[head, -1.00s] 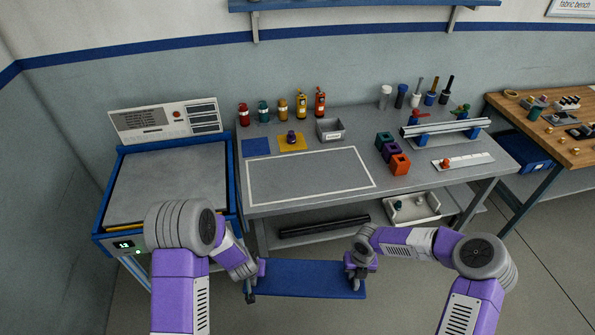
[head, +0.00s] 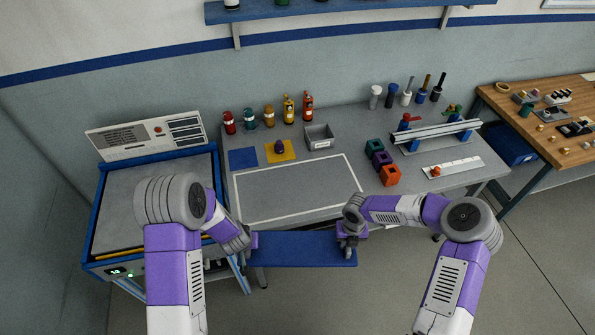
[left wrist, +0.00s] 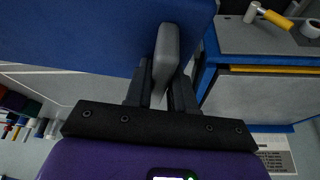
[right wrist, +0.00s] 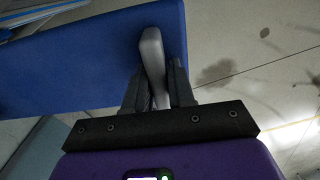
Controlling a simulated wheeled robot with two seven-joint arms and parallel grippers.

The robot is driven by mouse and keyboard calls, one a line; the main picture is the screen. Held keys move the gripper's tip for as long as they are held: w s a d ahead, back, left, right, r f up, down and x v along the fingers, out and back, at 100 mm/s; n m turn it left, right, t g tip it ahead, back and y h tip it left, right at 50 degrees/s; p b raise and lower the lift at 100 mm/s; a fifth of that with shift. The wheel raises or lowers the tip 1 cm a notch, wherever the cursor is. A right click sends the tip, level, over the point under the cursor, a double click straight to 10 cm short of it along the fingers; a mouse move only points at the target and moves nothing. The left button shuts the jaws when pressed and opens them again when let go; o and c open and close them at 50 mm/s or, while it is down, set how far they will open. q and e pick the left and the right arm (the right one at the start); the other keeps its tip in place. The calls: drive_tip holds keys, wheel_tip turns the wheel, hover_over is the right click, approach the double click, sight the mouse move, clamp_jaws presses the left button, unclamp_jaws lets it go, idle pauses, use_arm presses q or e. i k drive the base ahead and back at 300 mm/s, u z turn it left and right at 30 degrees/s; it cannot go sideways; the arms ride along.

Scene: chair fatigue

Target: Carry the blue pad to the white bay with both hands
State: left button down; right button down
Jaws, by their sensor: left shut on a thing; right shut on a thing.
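The blue pad (head: 300,250) is a long flat board held level between my two hands, in front of the bench's near edge. My left gripper (head: 250,245) is shut on its left end, and my right gripper (head: 348,242) is shut on its right end. In the left wrist view the jaws close on a grey grip piece (left wrist: 166,55) on the pad. The right wrist view shows a like grey grip (right wrist: 152,55) between the fingers. The white bay (head: 238,217) is a white-outlined rectangle on the grey bench top, empty, just beyond the pad.
A blue square (head: 243,158), a yellow mat (head: 290,157) with a purple knob, and a grey bin (head: 319,137) line the bay's far side. Coloured blocks (head: 390,176) stand to its right. A blue-framed machine (head: 150,205) stands left of the bench.

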sight(298, 187)
drive_tip(key=i, duration=1.05)
